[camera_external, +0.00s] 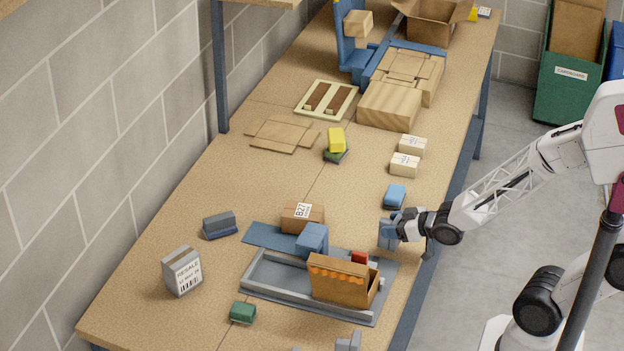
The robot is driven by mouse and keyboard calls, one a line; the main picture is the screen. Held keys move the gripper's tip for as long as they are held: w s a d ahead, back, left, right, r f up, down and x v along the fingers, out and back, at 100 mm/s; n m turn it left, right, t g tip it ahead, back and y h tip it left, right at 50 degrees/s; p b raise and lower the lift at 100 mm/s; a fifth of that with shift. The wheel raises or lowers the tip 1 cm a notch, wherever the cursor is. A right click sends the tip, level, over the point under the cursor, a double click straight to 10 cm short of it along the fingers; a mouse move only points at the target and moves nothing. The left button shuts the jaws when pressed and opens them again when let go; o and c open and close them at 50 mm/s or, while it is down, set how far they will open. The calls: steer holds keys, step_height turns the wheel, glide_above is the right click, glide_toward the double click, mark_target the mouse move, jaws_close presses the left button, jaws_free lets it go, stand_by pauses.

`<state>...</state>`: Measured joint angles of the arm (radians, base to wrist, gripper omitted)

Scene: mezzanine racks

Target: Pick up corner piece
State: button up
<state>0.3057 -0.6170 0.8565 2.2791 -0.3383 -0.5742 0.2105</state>
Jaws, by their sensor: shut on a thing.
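My gripper (398,226) reaches in from the right, over the table's right side, beside the grey tray. It is shut on a small grey-blue piece (387,235), which appears to be the corner piece. The fingers hide part of it, and I cannot tell whether it touches the table. Another light grey angular piece (348,341) shows at the bottom edge of the picture, partly cut off.
The grey tray (270,292) and an orange-brown box (340,285) lie just left of my gripper. A blue block (394,196) lies close behind it. Cream boxes (405,165) stand farther back. The wooden table (190,270) has free room at left.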

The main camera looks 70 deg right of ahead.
steer(key=a+f+v, duration=0.2)
steer(key=v, duration=1.3)
steer(key=shift+s, duration=0.7)
steer(key=shift+s+a+f, duration=0.1)
steer(key=shift+s+a, duration=0.05)
steer(key=shift+s, duration=0.05)
steer(key=shift+w, duration=0.1)
steer(key=w+r, duration=0.3)
steer(key=w, duration=0.9)
steer(key=w+d+r+n+y, duration=0.1)
steer(key=w+r, duration=0.2)
steer(key=w, duration=1)
steer(key=shift+w+d+r, duration=0.2)
steer(key=shift+w+r, duration=0.05)
steer(key=shift+w, duration=0.05)
